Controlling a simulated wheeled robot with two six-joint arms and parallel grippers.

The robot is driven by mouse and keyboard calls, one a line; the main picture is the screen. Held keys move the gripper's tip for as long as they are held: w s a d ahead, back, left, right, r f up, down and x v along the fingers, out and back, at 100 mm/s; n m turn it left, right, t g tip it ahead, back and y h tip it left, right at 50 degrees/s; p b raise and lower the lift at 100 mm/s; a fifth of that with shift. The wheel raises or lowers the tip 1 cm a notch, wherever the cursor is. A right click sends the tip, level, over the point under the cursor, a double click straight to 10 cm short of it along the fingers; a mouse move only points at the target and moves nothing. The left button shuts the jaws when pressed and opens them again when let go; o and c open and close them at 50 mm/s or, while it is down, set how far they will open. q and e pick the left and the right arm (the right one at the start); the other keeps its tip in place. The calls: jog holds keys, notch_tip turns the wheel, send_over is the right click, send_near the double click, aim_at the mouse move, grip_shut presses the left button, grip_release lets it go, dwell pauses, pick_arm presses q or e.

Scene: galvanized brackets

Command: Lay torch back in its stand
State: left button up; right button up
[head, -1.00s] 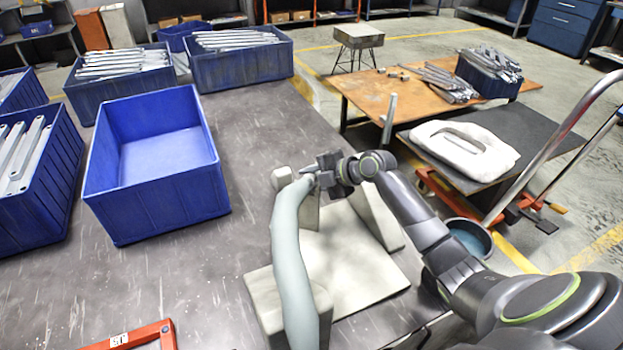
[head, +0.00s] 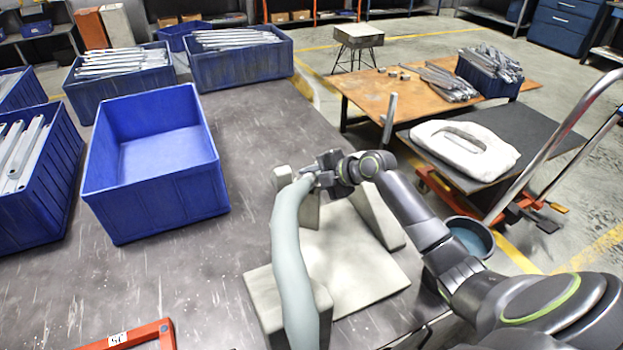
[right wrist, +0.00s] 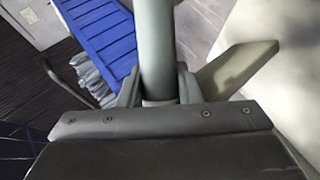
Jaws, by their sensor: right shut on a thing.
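The torch (head: 287,245) is a long, pale grey-green, curved tube. It runs from my right gripper down to the bottom edge of the head view. The stand (head: 350,265) is a beige plate with upright blocks, on the dark table. In the right wrist view the torch (right wrist: 156,50) stands between the fingers (right wrist: 158,88). My left gripper is out of view.
An empty blue bin (head: 158,190) stands left of the stand. Several blue bins with metal brackets (head: 120,62) stand behind and at the left. An orange-red frame (head: 140,335) lies at the front left. A round container (head: 468,240) is right of the table. Bare table lies between bin and stand.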

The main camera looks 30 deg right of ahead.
jog(key=shift+f, duration=0.15)
jog(key=o, duration=0.9)
jog(key=shift+o, duration=0.8)
jog(key=shift+f, duration=0.2)
jog(key=shift+s, duration=0.1)
jog(key=b+v, duration=0.1)
jog(key=v, duration=1.6)
jog(key=shift+d+r, duration=0.2)
jog(key=shift+r, duration=0.15)
